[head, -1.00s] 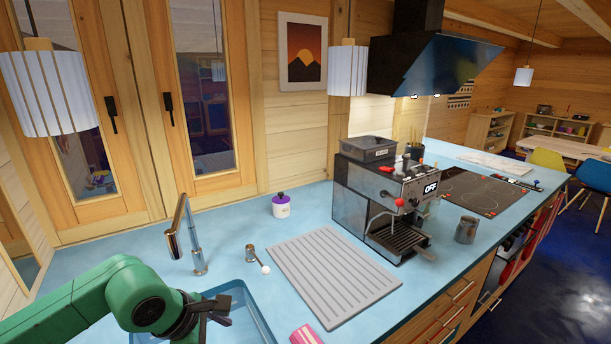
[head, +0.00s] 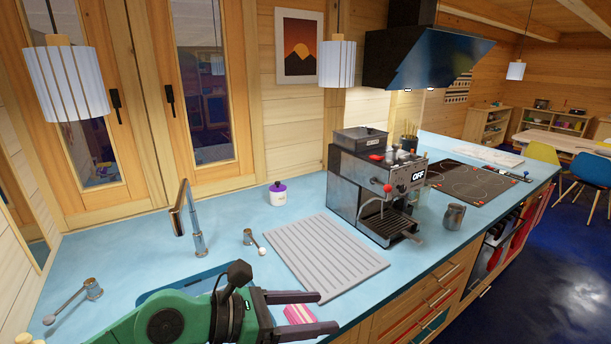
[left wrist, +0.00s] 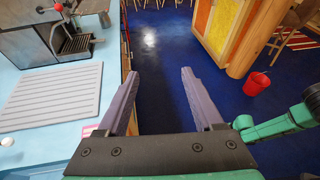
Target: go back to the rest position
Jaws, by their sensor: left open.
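My left gripper (head: 328,311) is at the bottom of the head view, its two dark fingers spread apart with nothing between them. It points right, near the counter's front edge, beside a pink striped item (head: 298,314) that it partly hides. In the left wrist view my left gripper (left wrist: 160,80) is open over the blue floor, just off the counter. A green arm link of mine (left wrist: 275,125) shows at the right of that view. My right gripper is not in view.
The blue counter (head: 120,250) holds a grey drain board (head: 325,257), an espresso machine (head: 375,190), a metal jug (head: 454,216), a purple-lidded jar (head: 278,194) and a tap (head: 190,215). A red bucket (left wrist: 256,83) stands on the floor. The floor before the gripper is clear.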

